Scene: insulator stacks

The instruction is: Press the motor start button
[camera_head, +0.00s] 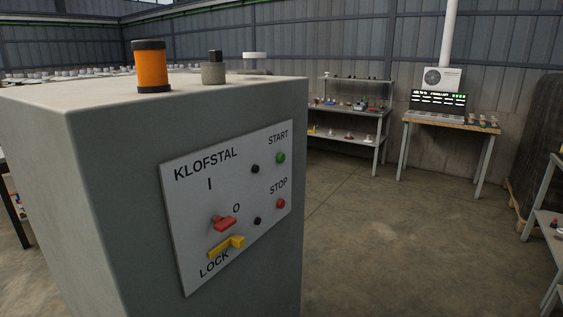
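The green start button (280,158) sits under the word START at the upper right of a light control panel (185,190). The panel is on the side of a large grey cabinet (110,200) that fills the left half of the head view. The red stop button (280,203) is below it, under the word STOP. A red rotary switch (223,223) and a yellow lock piece (226,247) are at the panel's lower left. Two small black knobs, an upper one (255,169) and a lower one (257,221), are left of the buttons. Neither gripper is in view.
An orange beacon (152,68) and a grey fitting (214,70) stand on the cabinet top. The floor (400,230) right of the cabinet is clear.

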